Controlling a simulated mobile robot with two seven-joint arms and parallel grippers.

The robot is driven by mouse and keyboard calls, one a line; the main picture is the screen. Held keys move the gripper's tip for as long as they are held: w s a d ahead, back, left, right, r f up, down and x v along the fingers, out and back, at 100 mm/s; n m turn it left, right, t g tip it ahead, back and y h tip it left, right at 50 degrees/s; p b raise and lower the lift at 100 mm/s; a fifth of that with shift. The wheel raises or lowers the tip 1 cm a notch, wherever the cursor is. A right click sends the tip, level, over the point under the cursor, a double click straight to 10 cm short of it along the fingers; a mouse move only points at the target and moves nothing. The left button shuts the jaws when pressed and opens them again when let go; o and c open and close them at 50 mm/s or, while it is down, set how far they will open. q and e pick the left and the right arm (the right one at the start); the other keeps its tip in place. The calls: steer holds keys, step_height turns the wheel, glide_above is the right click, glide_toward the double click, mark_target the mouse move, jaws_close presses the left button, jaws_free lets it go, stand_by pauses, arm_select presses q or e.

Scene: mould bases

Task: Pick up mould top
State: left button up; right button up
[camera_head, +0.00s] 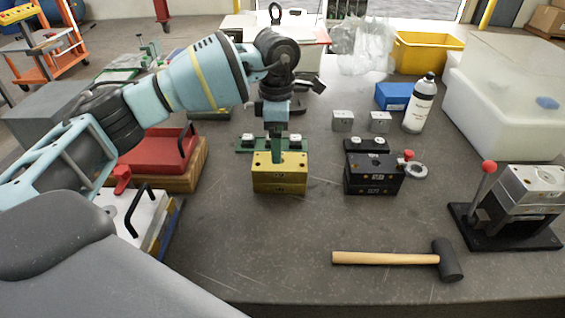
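A brass-yellow mould block (280,181) stands on the dark table near the middle. A seam line runs across its front, dividing an upper part from a lower part. My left gripper (276,157) points straight down at the middle of the block's top face, and its narrow tip overlaps that face. I cannot tell whether it touches the block or whether its fingers are apart. A black mould block (371,182) stands to the right, with a red-knobbed part (407,156) at its side. My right gripper is not in view.
A green plate (244,144) with silver pieces lies behind the brass block. A mallet (395,259) lies in front. A lever fixture (507,215) stands at right. A spray can (420,103), blue box (394,96) and red tray (152,154) are around. The front middle is clear.

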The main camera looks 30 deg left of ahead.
mark_target(280, 167)
arm_select(q)
steer(key=shift+f, duration=0.9)
steer(key=shift+w+f, duration=0.1)
steer(key=shift+f, duration=0.4)
steer(key=f, duration=0.4)
steer(key=shift+d+f+p, duration=0.15)
steer(key=shift+d+p, duration=0.1)
steer(key=shift+p, duration=0.1)
steer(key=shift+f, duration=0.3)
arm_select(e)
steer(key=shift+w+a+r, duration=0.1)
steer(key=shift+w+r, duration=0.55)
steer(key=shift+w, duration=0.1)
